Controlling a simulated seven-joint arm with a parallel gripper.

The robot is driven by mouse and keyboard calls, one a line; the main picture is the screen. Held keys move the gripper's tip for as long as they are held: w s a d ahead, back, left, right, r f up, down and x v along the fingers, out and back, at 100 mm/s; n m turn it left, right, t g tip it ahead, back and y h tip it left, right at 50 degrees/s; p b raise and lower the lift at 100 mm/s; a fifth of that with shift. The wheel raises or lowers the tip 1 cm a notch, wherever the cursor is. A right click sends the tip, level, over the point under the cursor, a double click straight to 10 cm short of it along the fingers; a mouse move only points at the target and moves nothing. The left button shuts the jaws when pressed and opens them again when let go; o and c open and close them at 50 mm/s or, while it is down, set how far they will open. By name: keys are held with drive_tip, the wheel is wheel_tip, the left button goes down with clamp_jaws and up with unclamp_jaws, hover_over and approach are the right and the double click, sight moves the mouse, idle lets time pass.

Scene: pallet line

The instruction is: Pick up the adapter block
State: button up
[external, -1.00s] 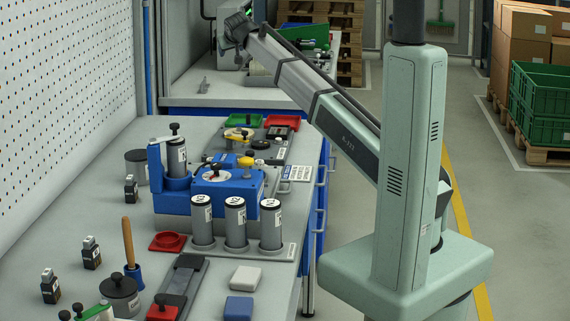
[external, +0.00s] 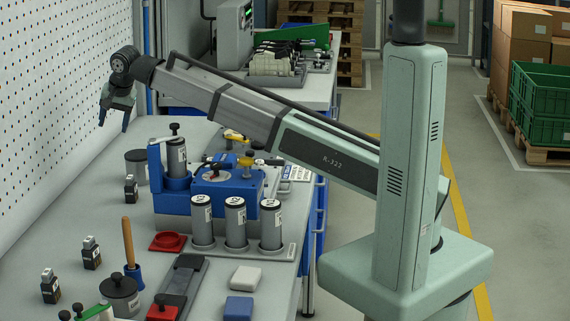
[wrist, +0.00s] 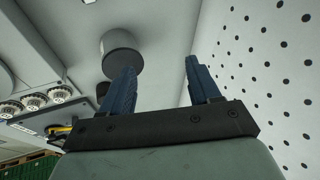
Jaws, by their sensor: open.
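No part is plainly marked as the adapter block, so I cannot tell which one it is. Candidates are the small dark labelled blocks at the left of the bench, one farther back (external: 131,188), one in the middle (external: 91,253) and one nearer (external: 50,287), plus a white block (external: 246,278) and a blue block (external: 239,308) at the front. My gripper (external: 114,117) is open and empty, fingers down, above the bench's far left by the pegboard. In the wrist view, its two blue fingers (wrist: 158,85) stand apart with nothing between them.
A grey lidded pot (external: 137,167) stands below my gripper. The blue fixture (external: 213,194) and several grey canisters (external: 235,222) stand to its right. The pegboard (external: 60,90) is close at left; it fills the wrist view's right side (wrist: 262,65).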

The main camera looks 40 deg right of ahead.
drive_tip(key=s+a+f+m+g, duration=0.1)
drive_tip(key=s+a+f+g, duration=0.15)
drive_tip(key=s+a, duration=1.15)
drive_tip(key=m+g, duration=0.2)
drive_tip(key=g, duration=0.1)
hover_over(88, 239)
drive_tip(key=d, duration=0.1)
drive_tip(key=f, duration=0.2)
drive_tip(key=shift+t+h, duration=0.25)
drive_tip(key=shift+h, duration=0.05)
wheel_tip(88, 239, down, 7)
drive_tip(key=shift+w+f, duration=0.15)
drive_tip(key=shift+a+f, duration=0.2)
drive_tip(key=shift+f, duration=1.2)
drive_tip(key=shift+a+f, duration=0.2)
drive_tip(key=shift+f, duration=1.2)
drive_tip(key=shift+c, duration=0.2)
drive_tip(key=c, duration=1)
